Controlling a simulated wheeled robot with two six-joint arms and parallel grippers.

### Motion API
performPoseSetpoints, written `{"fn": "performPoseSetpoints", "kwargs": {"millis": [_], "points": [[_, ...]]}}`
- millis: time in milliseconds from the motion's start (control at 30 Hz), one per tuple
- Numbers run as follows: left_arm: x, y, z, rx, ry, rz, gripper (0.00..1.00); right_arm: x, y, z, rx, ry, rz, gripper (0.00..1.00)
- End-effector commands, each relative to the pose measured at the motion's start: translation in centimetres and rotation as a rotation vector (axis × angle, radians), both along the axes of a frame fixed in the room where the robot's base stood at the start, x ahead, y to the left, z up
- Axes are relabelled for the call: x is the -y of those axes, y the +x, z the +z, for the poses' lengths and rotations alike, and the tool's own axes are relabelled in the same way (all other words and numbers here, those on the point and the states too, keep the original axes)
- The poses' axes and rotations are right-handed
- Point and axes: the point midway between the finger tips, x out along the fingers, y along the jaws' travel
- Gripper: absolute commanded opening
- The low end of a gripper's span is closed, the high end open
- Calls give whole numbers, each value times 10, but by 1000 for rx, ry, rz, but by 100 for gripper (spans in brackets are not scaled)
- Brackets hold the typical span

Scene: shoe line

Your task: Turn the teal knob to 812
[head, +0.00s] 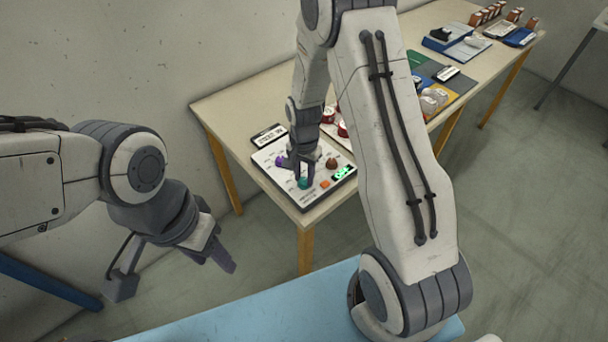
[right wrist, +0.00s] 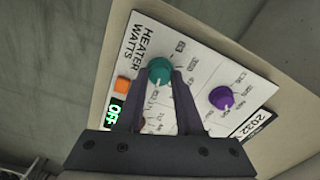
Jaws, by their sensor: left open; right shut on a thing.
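The teal knob (head: 303,184) is on a white control panel (head: 310,197) at the near end of the long table. In the right wrist view the teal knob (right wrist: 158,70) sits between the fingertips of my right gripper (right wrist: 162,80), beside the printed words "HEATER WATTS". My right gripper (head: 302,172) reaches down from above and is shut on the knob. The green display (head: 343,172) reads "OFF" in the right wrist view (right wrist: 115,113). My left gripper (head: 222,256) is open and empty, off to the left, away from the table.
The panel also carries a purple knob (head: 280,161), a brown knob (head: 331,162) and an orange button (head: 325,183). A dark-edged label card (head: 268,135) lies behind the panel. Red-and-white round items (head: 342,129) stand nearby. A blue surface (head: 270,310) is in front.

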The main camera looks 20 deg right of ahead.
Motion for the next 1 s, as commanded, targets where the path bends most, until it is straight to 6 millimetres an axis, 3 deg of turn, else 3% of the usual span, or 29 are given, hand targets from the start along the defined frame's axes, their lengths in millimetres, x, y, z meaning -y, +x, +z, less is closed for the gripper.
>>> {"fn": "performPoseSetpoints", "kwargs": {"millis": [133,167,200,233,533,667,1000], "points": [[0,0,0,0,0,0,50,-1,1,1,2,0,-1,0],[0,0,0,0,0,0,50,-1,1,1,2,0,-1,43],[0,0,0,0,0,0,50,-1,1,1,2,0,-1,58],[0,0,0,0,0,0,50,0,1,1,2,0,-1,65],[0,0,0,0,0,0,50,0,0,1,1,1,0,65],[0,0,-2,0,0,0,50,0,1,10,4,0,0,65],[0,0,-9,0,0,0,50,-1,2,74,7,1,0,65]]}}
